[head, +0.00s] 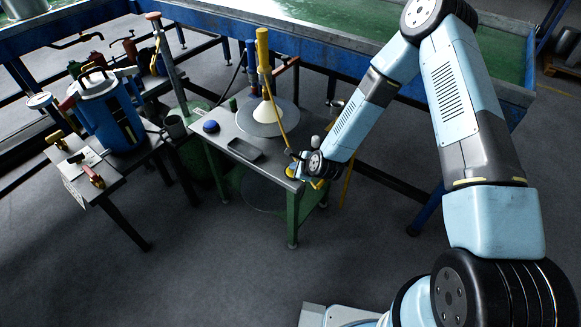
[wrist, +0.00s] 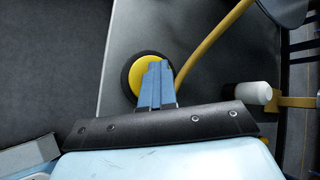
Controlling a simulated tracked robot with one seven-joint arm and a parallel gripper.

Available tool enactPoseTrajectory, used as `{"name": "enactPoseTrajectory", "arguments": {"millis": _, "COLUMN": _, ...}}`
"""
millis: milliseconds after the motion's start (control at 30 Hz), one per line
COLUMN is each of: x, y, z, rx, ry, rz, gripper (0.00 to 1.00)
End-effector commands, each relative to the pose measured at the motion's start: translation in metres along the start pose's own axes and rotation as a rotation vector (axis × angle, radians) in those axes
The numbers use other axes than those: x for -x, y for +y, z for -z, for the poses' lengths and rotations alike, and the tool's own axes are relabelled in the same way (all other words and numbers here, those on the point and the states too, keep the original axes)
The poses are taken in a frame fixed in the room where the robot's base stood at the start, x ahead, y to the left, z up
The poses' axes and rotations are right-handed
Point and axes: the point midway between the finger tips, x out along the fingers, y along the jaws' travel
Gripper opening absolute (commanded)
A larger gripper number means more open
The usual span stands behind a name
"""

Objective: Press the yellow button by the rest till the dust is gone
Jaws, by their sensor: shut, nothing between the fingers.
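The yellow button (wrist: 137,73), in a round black surround, sits near the corner of a small grey-topped table. In the head view the button (head: 290,171) shows partly beside my gripper (head: 297,171). In the wrist view my gripper (wrist: 155,84) is shut and empty, its blue fingers covering the button's right part. I cannot tell whether the fingertips touch the button or hover above it. A white cone (head: 268,112) stands on a grey round plate, with a yellow post and curved yellow tube near it. I cannot make out any dust.
A blue dome button (head: 211,127) and dark tray (head: 245,149) share the grey tabletop (head: 226,139). A yellow hose (wrist: 205,47) and white-tipped fitting (wrist: 252,92) lie right of my fingers. A blue canister (head: 109,115) stands on a left table. Open floor lies in front.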

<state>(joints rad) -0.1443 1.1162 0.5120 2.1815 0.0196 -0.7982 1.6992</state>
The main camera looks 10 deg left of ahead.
Motion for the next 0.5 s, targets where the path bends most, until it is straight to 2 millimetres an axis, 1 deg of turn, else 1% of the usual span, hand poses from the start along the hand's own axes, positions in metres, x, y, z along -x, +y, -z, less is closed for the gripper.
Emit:
{"name": "enactPoseTrajectory", "arguments": {"millis": 33, "x": 0.0026, "y": 0.0072, "z": 0.0022, "rx": -0.003, "ry": 0.005, "rz": -0.017, "gripper": 0.0}}
{"name": "enactPoseTrajectory", "arguments": {"millis": 333, "x": 0.0045, "y": 0.0063, "z": 0.0005, "rx": -0.001, "ry": 0.004, "rz": -0.016, "gripper": 0.0}}
{"name": "enactPoseTrajectory", "arguments": {"millis": 500, "x": 0.0096, "y": 0.0005, "z": -0.0037, "rx": -0.002, "ry": 0.003, "rz": -0.012, "gripper": 0.0}}
